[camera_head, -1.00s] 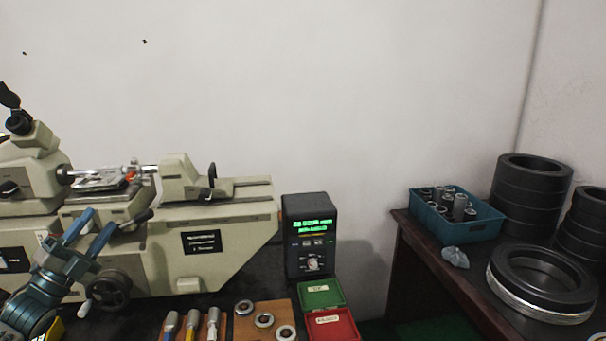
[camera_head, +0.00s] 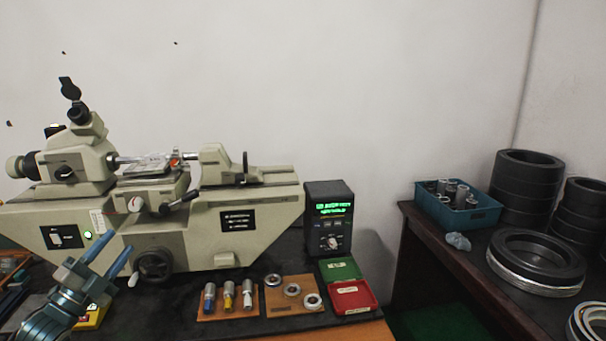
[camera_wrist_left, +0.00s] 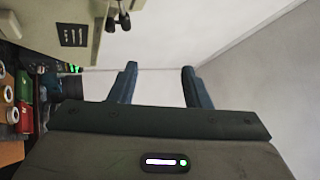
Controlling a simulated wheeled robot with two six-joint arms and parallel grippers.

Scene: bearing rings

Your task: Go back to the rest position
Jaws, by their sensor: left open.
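My left gripper (camera_head: 104,262) is in the lower left of the head view, in front of the measuring machine's base. Its two blue fingers are apart with nothing between them. In the left wrist view the same open fingers (camera_wrist_left: 160,85) stand against bare wall. The cream measuring machine (camera_head: 200,215) fills the left of the bench, with a handwheel (camera_head: 153,265) just right of the gripper. My right gripper is out of view.
Wooden boards on the dark bench hold small tools (camera_head: 228,294) and rings (camera_head: 291,289). Beside them are a green box (camera_head: 340,268), a red box (camera_head: 351,297) and a display unit (camera_head: 331,220). A side table at right carries a blue bin (camera_head: 457,216) and large black rings (camera_head: 536,255).

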